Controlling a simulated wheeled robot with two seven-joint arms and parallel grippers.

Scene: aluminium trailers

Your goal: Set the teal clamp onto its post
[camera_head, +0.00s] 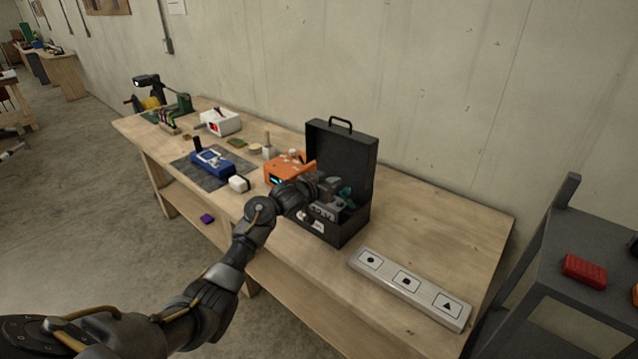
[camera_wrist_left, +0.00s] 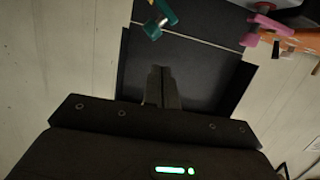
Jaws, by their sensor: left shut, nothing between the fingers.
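A teal piece (camera_head: 347,194), which looks like the teal clamp, shows just beyond my left gripper at the open black toolbox (camera_head: 347,160). In the left wrist view the teal piece (camera_wrist_left: 160,18) is near the top edge, apart from my fingertips (camera_wrist_left: 161,88) and partly cut off by the frame. My left gripper (camera_head: 334,192) is shut and empty, over the dark box interior (camera_wrist_left: 200,75). My arm hides part of the box. I cannot tell which thing is the clamp's post. My right gripper is not in view.
A pale board with circle, square and triangle marks (camera_head: 407,286) lies right of the toolbox. An orange device (camera_head: 284,168) stands left of it, with a blue device (camera_head: 212,163) on a dark mat farther left. A grey cart (camera_head: 590,235) holds a red item (camera_head: 584,271).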

